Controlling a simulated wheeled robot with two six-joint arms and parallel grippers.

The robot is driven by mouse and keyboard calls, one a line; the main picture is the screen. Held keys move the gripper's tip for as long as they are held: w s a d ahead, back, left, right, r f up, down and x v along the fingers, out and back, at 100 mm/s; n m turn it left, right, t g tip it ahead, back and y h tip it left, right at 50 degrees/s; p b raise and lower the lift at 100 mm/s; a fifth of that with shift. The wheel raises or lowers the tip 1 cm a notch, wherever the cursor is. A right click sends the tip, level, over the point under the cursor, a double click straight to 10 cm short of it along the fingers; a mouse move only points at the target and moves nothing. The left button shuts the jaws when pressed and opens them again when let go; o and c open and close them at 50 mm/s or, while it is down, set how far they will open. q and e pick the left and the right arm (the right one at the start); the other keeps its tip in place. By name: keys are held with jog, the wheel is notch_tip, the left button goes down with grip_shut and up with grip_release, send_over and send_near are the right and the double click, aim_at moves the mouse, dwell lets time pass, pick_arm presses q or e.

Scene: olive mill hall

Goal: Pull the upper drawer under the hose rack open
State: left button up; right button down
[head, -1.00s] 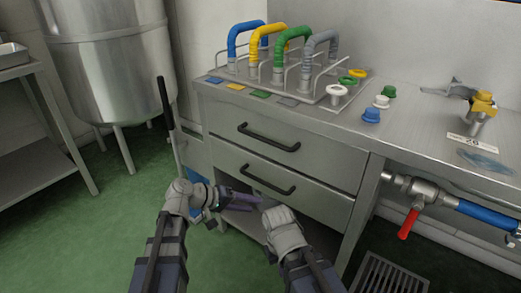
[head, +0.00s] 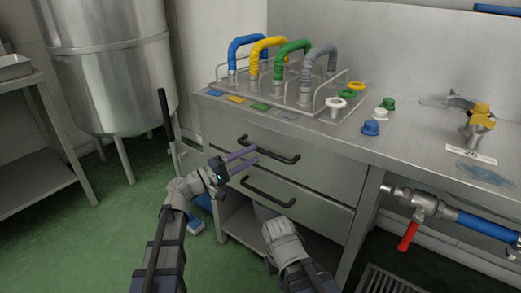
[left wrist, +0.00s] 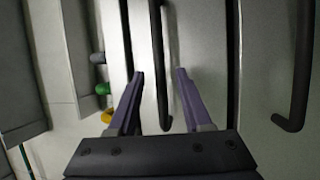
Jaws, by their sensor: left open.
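The upper drawer (head: 315,175) sits under the worktop that carries the hose rack (head: 318,92), and it looks shut. Its black bar handle (head: 280,155) also shows in the left wrist view (left wrist: 157,60). My left gripper (head: 256,154) is open with purple fingers near the left part of this handle. In the left wrist view my left gripper (left wrist: 160,74) has one finger to each side of the bar, near its end. I cannot tell if they touch it. My right wrist (head: 284,240) is low before the cabinet; its jaws are hidden.
A lower drawer with its own black handle (head: 268,192) is just below. A pipe with a red lever (head: 409,236) is right of the cabinet. A steel tank (head: 110,75) stands at the left. Green floor (head: 70,235) is clear at the front left.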

aim_at(261, 151)
pick_arm(q)
jog(key=shift+x, duration=2.05)
grip_shut()
